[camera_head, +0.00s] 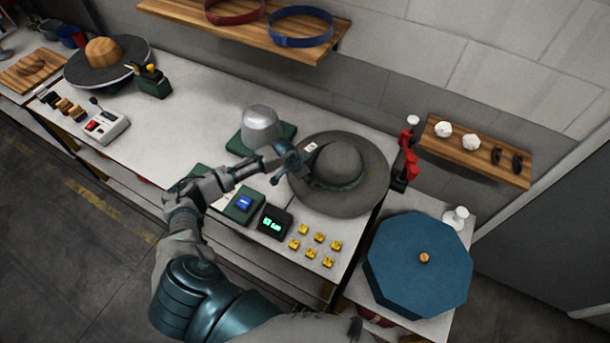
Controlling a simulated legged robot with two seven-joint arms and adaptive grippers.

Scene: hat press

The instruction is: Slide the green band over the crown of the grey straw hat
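The grey straw hat (368,190) lies brim down at the right end of the long white table. A dark green band (343,186) shows low around the front of its crown; its far side is hidden, so I cannot tell whether it is level or fully seated. My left gripper (288,164) reaches in from the lower left to the hat's left side, at or just above the brim. Its fingers are small and overlap the hat, so their opening and any hold on the band are unclear. My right gripper is not in view.
A grey dome on a green base (262,128) stands close behind my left gripper. A blue button box (243,204), a dark display (273,222) and several yellow blocks (319,237) lie in front. A red-handled tool (406,155) stands right of the hat, near a blue octagonal box (418,265).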

